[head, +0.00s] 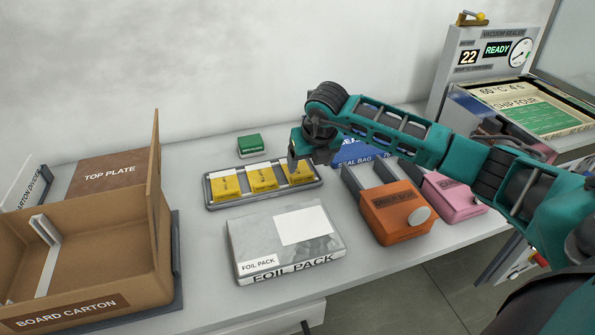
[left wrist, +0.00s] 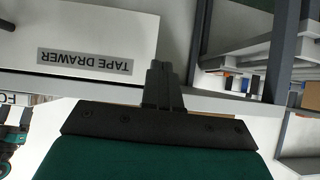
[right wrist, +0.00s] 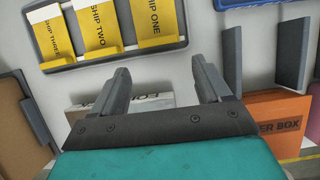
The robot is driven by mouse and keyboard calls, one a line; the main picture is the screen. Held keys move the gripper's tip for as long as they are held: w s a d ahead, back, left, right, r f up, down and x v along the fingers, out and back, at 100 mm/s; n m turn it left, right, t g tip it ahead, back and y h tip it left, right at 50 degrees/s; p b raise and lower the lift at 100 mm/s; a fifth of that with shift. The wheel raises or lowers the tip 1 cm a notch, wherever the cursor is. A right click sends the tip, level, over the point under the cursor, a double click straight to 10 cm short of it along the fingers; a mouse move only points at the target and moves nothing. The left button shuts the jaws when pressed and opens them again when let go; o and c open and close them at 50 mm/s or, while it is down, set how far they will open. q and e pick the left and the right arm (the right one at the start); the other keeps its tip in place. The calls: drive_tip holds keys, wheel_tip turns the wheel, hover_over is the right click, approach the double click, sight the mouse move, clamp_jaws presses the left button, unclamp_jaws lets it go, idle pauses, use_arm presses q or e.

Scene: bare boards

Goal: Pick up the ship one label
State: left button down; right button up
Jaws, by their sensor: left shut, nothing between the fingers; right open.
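The ship one label (right wrist: 158,22) is a yellow card with a white top, at the right end of a grey tray (right wrist: 185,42). In the head view the ship one label (head: 298,173) is partly covered by my right gripper (head: 293,160). The ship two label (right wrist: 98,25) and ship three label (right wrist: 52,40) lie to its left. My right gripper (right wrist: 162,75) is open and empty, its fingers pointing toward the tray. My left gripper (left wrist: 161,82) is shut and empty near a tape drawer (left wrist: 85,35), away from the labels; it is not in the head view.
A foil pack (head: 290,243) lies in front of the tray. An orange box (head: 395,212) and pink box (head: 455,195) stand to the right, a green box (head: 250,144) behind. A board carton (head: 80,270) fills the left. A vacuum sealer (head: 490,50) stands at the back right.

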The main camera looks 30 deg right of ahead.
sight(303, 177)
drive_tip(key=shift+x, duration=3.9)
drive_tip(key=shift+w+a, duration=0.1)
drive_tip(key=shift+w, duration=0.1)
drive_tip(key=shift+c, duration=0.2)
drive_tip(key=c, duration=0.8)
